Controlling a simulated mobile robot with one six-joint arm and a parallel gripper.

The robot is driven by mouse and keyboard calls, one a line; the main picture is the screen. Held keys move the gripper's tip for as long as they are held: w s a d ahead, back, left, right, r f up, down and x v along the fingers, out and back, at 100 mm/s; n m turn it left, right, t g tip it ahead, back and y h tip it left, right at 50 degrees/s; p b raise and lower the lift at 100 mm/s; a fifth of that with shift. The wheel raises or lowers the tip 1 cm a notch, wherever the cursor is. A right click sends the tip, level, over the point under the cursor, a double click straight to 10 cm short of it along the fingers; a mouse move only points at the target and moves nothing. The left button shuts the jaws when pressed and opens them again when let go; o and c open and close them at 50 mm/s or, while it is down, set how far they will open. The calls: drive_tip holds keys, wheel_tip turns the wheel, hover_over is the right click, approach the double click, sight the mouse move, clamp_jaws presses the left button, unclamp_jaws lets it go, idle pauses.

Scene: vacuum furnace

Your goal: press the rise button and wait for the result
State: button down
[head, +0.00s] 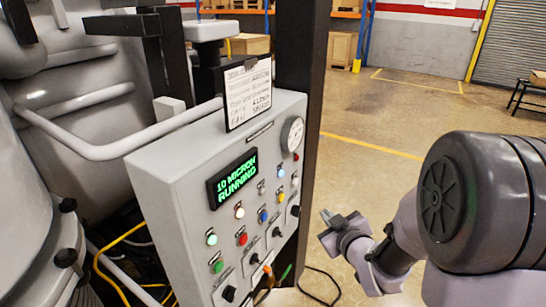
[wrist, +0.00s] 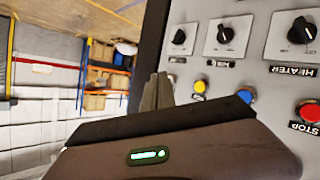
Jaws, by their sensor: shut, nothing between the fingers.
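The grey control panel (head: 180,180) carries a display (head: 232,178) reading "10 MICRON RUNNING" in green. Below it are several coloured lamps and buttons, including a green one (head: 217,266), a red one (head: 242,238) and a blue one (head: 262,215). I cannot tell which is the rise button; the head view labels are too small. My gripper (head: 335,215) is shut and empty, to the right of the panel and apart from it. In the wrist view its fingers (wrist: 157,92) point toward the panel edge, near a yellow button (wrist: 200,87), with a blue button (wrist: 246,95) and red STOP button (wrist: 308,113) further right.
Black knobs (wrist: 302,30) sit on the panel, one labelled HEATER. A round gauge (head: 292,134) and a clipboard (head: 248,92) are at the panel's top. A grey bar handle (head: 110,150) runs to its left. Cables hang below. Open floor (head: 375,120) lies to the right.

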sight(282, 198)
drive_tip(key=shift+w+a+f+n+t+y, duration=0.15)
drive_tip(key=shift+w+a+n+t+y, duration=0.2)
drive_tip(key=shift+n+y, duration=0.3)
drive_tip(key=shift+a, duration=0.1)
drive_tip(key=w+a, duration=0.5)
drive_tip(key=a, duration=0.2)
drive_tip(key=shift+p, duration=0.35)
drive_tip(key=shift+w+a+b, duration=0.1)
drive_tip(key=shift+w+b, duration=0.1)
drive_tip(key=shift+b, duration=0.1)
idle(1.3)
drive_tip(key=shift+w+a, duration=0.15)
drive_tip(key=shift+a, duration=0.1)
